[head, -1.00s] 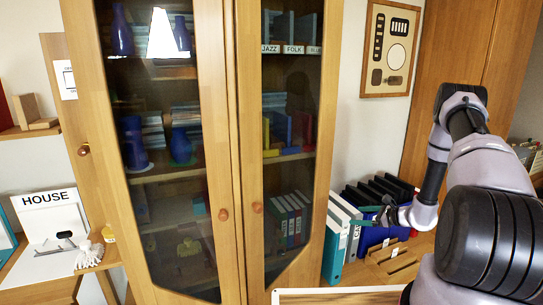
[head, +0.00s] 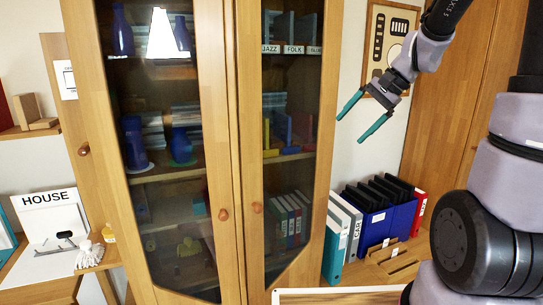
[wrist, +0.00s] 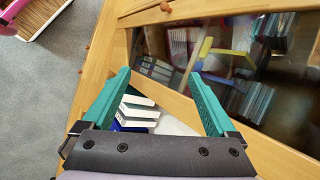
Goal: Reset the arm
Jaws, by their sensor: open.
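My gripper (head: 362,116) is raised in front of the wall at the right of the glass-door cabinet (head: 228,150) in the head view. Its two teal fingers are spread apart, with nothing between them, and point down and left. In the wrist view my gripper (wrist: 163,88) is also open and empty, with the cabinet's wooden frame and glass beyond the fingertips. White binders (wrist: 138,110) show below, between the fingers.
Binders (head: 340,240) and a blue box of black folders (head: 385,220) stand on the surface below my gripper. A wooden rack (head: 393,262) lies in front of them. A framed panel (head: 390,45) hangs behind my gripper. A HOUSE sign (head: 50,198) stands at left.

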